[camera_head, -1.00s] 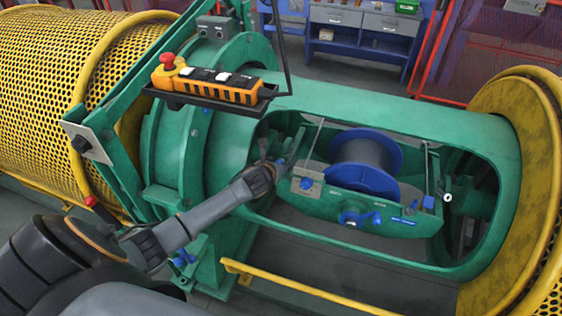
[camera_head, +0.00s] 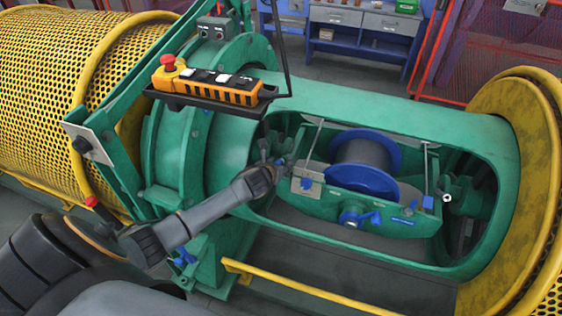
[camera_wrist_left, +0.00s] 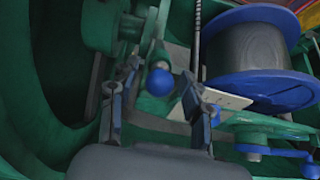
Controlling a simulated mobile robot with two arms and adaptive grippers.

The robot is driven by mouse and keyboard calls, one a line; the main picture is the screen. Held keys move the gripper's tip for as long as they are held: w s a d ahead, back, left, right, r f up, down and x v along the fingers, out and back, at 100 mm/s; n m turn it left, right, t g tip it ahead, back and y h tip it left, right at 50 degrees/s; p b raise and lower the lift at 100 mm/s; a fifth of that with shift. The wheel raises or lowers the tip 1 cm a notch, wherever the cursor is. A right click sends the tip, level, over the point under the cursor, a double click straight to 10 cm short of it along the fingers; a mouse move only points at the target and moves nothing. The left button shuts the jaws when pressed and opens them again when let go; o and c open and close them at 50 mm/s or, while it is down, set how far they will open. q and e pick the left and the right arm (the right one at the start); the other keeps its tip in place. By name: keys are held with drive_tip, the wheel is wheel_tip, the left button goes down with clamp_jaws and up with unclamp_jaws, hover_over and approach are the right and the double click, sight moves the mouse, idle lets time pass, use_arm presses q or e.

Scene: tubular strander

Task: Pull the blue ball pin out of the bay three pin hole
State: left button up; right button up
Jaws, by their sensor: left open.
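The blue ball pin (camera_wrist_left: 160,82) shows in the left wrist view as a round blue knob between the two fingers. My left gripper (camera_head: 274,158) is open at the left end of the green cradle in the head view. In the left wrist view its fingers (camera_wrist_left: 157,92) stand apart on either side of the ball. I cannot tell whether either finger touches it. The pin hole is hidden behind the ball. In the head view the ball is too small and covered to make out clearly. My right gripper is not in view.
A blue spool (camera_head: 365,160) sits in the cradle (camera_head: 338,204), right of the gripper. The green tube's opening rim (camera_head: 375,264) surrounds the bay. An orange control box (camera_head: 213,86) hangs above my arm. A yellow rail (camera_head: 290,287) runs along the front.

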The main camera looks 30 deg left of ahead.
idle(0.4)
use_arm(q)
clamp_jaws()
drive_tip(key=shift+r, duration=0.1)
drive_tip(key=shift+p+v, duration=3)
drive_tip(key=shift+p, duration=0.3)
